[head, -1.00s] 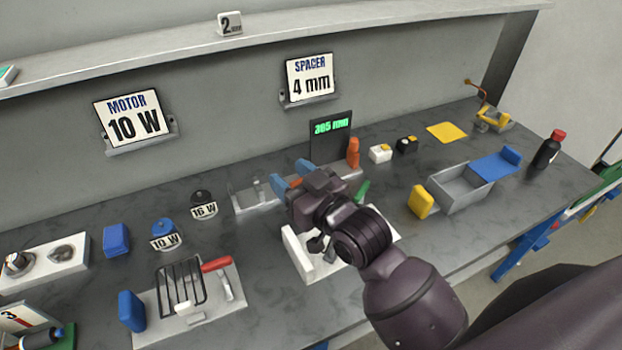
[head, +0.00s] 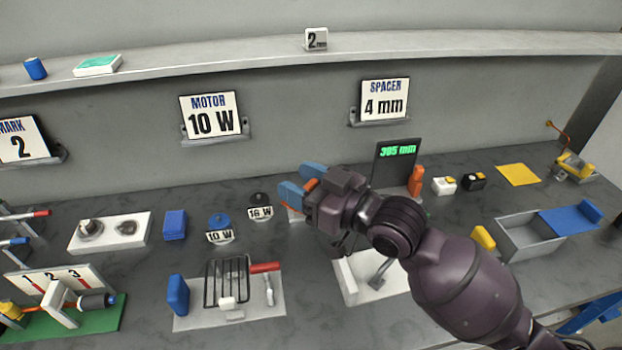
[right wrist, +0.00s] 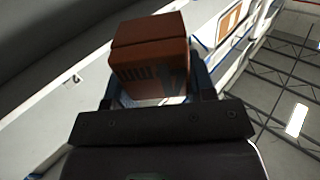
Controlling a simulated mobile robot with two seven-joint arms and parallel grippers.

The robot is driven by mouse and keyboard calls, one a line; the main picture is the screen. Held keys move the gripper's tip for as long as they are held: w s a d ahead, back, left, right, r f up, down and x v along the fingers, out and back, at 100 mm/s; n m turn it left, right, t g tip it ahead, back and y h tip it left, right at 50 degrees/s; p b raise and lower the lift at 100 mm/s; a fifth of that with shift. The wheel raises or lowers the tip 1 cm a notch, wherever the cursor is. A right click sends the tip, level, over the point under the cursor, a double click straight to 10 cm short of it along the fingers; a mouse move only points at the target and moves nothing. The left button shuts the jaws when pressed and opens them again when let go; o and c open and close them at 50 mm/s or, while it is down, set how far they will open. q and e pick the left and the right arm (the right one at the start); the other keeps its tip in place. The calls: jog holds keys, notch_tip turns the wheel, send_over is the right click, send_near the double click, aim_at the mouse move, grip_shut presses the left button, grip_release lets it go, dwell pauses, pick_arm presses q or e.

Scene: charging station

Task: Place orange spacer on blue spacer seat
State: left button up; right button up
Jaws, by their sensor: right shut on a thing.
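My right gripper (head: 301,192) has blue fingers and is shut on the orange spacer (head: 312,184), which shows as a small orange patch between them. In the right wrist view the orange spacer (right wrist: 148,65) is a reddish-brown block with dark printed marks, held between the fingers. I cannot tell which thing is the blue spacer seat; blue blocks (head: 175,225) stand to the left on the bench. My left gripper is not in view.
A black display (head: 394,160) reads 305 mm, with an upright orange piece (head: 416,181) beside it. Dials (head: 220,230) and a wire rack (head: 228,285) lie left of the arm. A grey bin (head: 530,238) stands right. Bare bench lies between rack and white fixture.

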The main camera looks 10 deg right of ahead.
jog(key=shift+w+a+f+n+g+y, duration=0.9)
jog(key=shift+w+f+n+g, duration=0.15)
jog(key=shift+f+g, duration=0.15)
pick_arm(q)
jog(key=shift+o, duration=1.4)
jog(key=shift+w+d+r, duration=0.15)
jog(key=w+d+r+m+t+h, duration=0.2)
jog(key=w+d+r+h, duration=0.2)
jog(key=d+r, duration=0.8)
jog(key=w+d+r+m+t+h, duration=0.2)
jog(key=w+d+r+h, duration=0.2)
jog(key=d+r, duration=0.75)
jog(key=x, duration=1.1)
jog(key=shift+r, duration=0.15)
pick_arm(e)
jog(key=shift+w+a+f+n+g+y, duration=0.5)
jog(key=shift+w+a+f+n+g, duration=0.1)
jog(key=shift+f+g, duration=0.2)
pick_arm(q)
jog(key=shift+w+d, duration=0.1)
pick_arm(e)
jog(key=shift+s, duration=0.1)
